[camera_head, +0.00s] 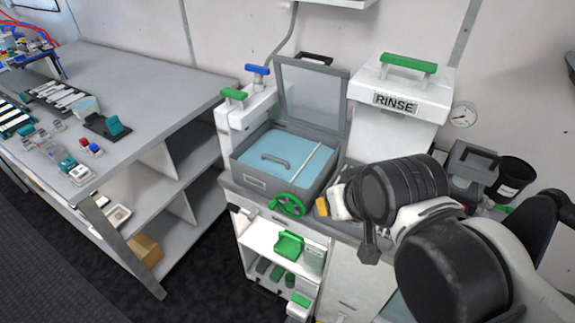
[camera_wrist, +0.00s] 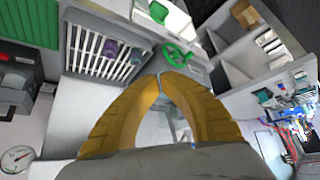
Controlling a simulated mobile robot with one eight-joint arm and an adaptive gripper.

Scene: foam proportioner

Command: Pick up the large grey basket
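A grey open-lidded bin (camera_head: 240,180) stands on the counter in the head view, with light blue inside and a grey curved handle (camera_head: 285,160) showing. A smaller grey box-like container (camera_head: 470,158) is at the right, partly behind my arm. I cannot tell for sure which of these is the large grey basket. My gripper (camera_head: 322,207) is right of the green wheel and in front of the bin, apart from it. In the wrist view its yellow fingers (camera_wrist: 160,78) meet at the tips with nothing held between them.
A green hand wheel (camera_head: 287,205) is at the counter front. The white RINSE tank (camera_head: 400,100) stands behind my arm, and a black cup (camera_head: 512,175) is right. A slotted rack (camera_wrist: 90,60) with purple items shows in the wrist view. A cluttered grey table (camera_head: 150,75) is left.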

